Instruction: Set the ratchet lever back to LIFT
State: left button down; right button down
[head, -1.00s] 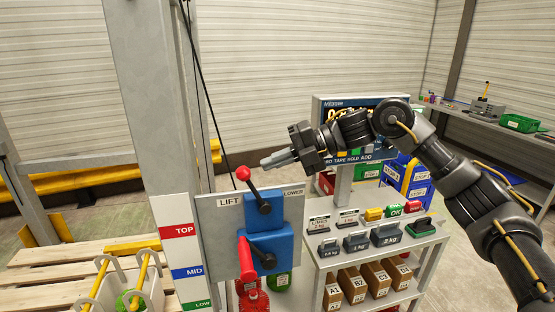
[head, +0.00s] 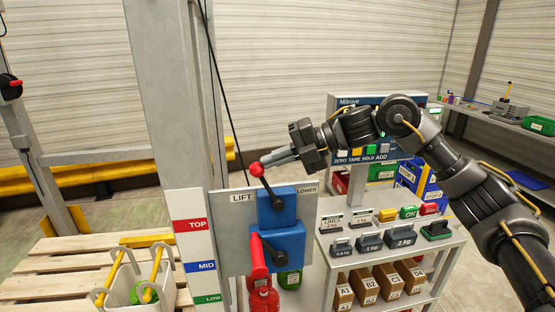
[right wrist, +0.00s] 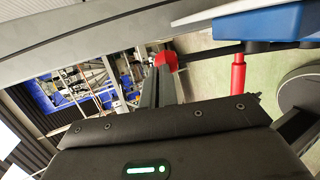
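The ratchet lever is a dark arm with a red ball knob (head: 257,169), pivoted on a blue housing (head: 290,204) on a grey panel. It tilts up and left, toward the LIFT label (head: 241,198) and away from the LOWER label (head: 307,190). My right gripper (head: 268,161) is right beside the knob on its upper right; I cannot tell whether they touch. In the right wrist view, the fingers (right wrist: 161,85) lie close together, with the red knob (right wrist: 166,60) just past their tips. They look shut, without the knob between them. My left gripper is out of view.
A second lever with a red grip (head: 258,258) sits below on the panel. A tall grey post (head: 168,100) and a dark cable stand behind it. A white cart (head: 333,222) with weights and boxes is to the right. A pallet (head: 60,262) lies at left.

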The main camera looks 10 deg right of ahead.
jog(key=shift+a, duration=0.1)
jog(key=a+r+b+v, duration=0.1)
jog(key=r+v, duration=0.1)
jog(key=v, duration=1.2)
jog(key=shift+r+b, duration=0.3)
jog(key=shift+w+a, duration=0.1)
jog(key=shift+a, duration=0.05)
